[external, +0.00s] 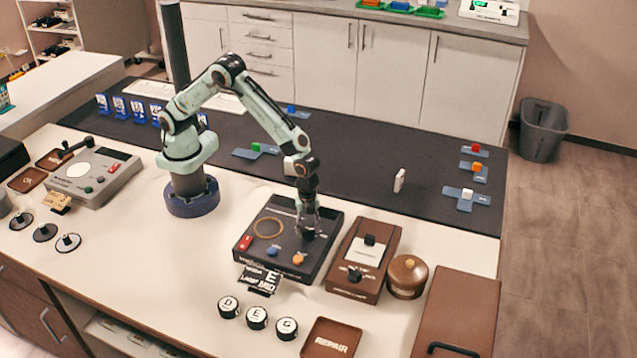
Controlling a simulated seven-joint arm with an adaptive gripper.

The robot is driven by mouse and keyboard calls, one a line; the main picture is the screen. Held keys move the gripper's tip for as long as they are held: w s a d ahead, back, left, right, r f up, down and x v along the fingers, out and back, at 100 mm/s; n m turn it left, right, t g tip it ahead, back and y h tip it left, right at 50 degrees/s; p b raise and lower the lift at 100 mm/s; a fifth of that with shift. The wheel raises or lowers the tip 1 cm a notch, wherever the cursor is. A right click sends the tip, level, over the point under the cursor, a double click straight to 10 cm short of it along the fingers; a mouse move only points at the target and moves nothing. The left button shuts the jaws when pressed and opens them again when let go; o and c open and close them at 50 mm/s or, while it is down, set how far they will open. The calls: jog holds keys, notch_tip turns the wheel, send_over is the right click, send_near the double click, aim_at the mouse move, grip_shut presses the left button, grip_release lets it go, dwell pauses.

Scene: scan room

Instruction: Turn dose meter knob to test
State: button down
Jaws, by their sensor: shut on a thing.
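My gripper (308,222) points down over the right side of a black box-shaped device (276,213). It is shut on a small dark knob (308,235) on the device's top, mostly hidden by the fingers. The same device carries a tan ring (268,227), a red part (246,243), a blue knob (273,251) and an orange knob (299,259). No legible label tells me which device is the dose meter, and the knob's setting cannot be read.
A brown box (347,290) with a white face and dark knobs stands close on the right, beside a round brown container (407,277). Black cards (262,279) and lettered discs (257,317) lie in front. The black mat (345,185) behind has free room.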

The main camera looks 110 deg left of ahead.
aim_at(308, 229)
dwell(0.4)
jog(key=c, duration=0.7)
grip_release()
notch_tip(308, 229, up, 12)
